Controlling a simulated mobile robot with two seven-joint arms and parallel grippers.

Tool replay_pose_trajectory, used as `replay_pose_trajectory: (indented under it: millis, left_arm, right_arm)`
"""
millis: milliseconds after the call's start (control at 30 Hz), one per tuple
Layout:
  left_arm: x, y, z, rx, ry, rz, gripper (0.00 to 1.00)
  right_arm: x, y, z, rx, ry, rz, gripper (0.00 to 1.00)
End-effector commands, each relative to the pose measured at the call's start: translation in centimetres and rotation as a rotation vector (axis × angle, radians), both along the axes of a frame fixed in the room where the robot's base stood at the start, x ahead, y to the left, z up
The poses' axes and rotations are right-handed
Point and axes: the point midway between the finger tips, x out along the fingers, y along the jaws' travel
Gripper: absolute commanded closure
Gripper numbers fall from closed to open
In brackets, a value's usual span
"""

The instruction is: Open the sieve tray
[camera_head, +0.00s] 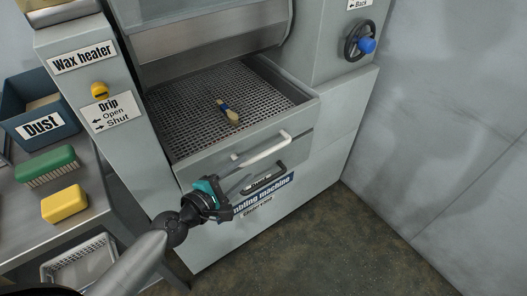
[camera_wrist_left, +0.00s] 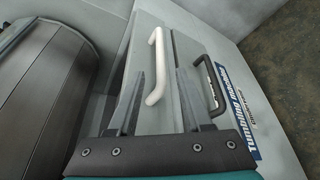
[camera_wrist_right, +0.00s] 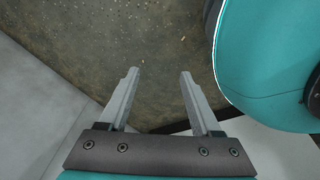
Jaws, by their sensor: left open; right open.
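The sieve tray (camera_head: 190,118) is a grey drawer with a perforated floor, low in the machine. My left gripper (camera_head: 243,170) is open at the near left end of this handle. In the left wrist view the handle's near end lies between the fingertips, with gaps beside it. My right gripper (camera_wrist_right: 158,75) is open and empty above the floor.
A black handle (camera_head: 266,179) sits just below the white one, close to my left fingers. A blue-knobbed wheel (camera_head: 366,45) is at upper right. The bench at left holds a Dust bin (camera_head: 40,125), green brush (camera_head: 47,166) and yellow block (camera_head: 64,204). Floor at right is clear.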

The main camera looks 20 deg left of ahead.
Motion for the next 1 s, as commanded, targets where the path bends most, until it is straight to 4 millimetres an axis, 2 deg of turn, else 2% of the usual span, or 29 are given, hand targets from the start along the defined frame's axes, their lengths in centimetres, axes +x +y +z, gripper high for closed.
replay_pose_trajectory:
  millis: [300, 500, 700, 1000]
  left_arm:
    - [4.8, -1.6, -1.1, -0.002, -0.002, 0.0, 0.5]
    - [7.2, -2.4, -1.7, 0.0, -0.001, 0.001, 0.5]
    - [8.4, -2.9, -2.1, 0.001, 0.001, 0.0, 0.5]
    - [8.7, -3.0, -2.1, 0.001, 0.001, -0.001, 0.5]
  right_arm:
    - [0.0, 0.0, -0.1, 0.0, -0.003, 0.001, 0.35]
    - [0.8, 0.5, 0.0, 0.005, -0.004, 0.0, 0.35]
    - [1.2, 0.8, 0.2, 0.007, -0.004, 0.001, 0.35]
    - [1.2, 0.9, 0.3, 0.007, 0.0, 0.001, 0.35]
